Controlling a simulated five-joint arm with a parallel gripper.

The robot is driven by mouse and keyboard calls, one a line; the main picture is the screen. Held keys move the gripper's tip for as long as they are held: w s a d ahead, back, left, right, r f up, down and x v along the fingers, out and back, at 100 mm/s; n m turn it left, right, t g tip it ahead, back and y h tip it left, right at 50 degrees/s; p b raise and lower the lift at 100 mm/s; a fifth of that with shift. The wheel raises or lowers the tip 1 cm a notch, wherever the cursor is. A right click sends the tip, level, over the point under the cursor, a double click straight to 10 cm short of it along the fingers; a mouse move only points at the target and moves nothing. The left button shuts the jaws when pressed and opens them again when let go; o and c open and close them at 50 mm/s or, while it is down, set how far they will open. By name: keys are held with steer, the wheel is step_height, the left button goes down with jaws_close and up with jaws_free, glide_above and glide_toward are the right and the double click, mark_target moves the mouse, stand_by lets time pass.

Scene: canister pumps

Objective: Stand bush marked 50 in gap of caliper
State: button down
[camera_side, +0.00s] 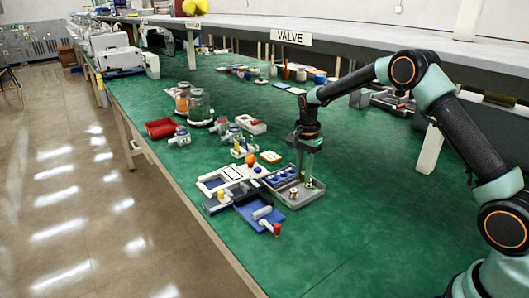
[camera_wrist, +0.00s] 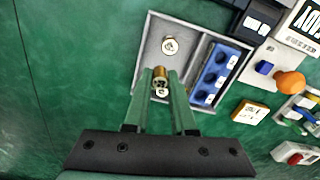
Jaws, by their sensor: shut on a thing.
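My gripper (camera_wrist: 161,76) is shut on a small brass bush (camera_wrist: 160,88) with a pale end face, over the grey tray (camera_wrist: 143,47). Any number on this bush is too small to read. A second pale metal bush (camera_wrist: 169,45) stands in the tray's open compartment, apart from my fingers; its mark is also unreadable. In the side view my gripper (camera_side: 308,180) points down into the tray (camera_side: 301,203), and the standing bush (camera_side: 293,192) is left of the fingers. I cannot pick out the caliper with certainty in either view.
A blue block (camera_wrist: 213,74) with several round pieces fills the tray's other compartment.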

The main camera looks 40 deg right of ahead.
mark_target(301, 195)
steer(key=shift+f, duration=2.55)
steer(key=shift+f, duration=0.1)
steer(key=c, duration=1)
jaws_free()
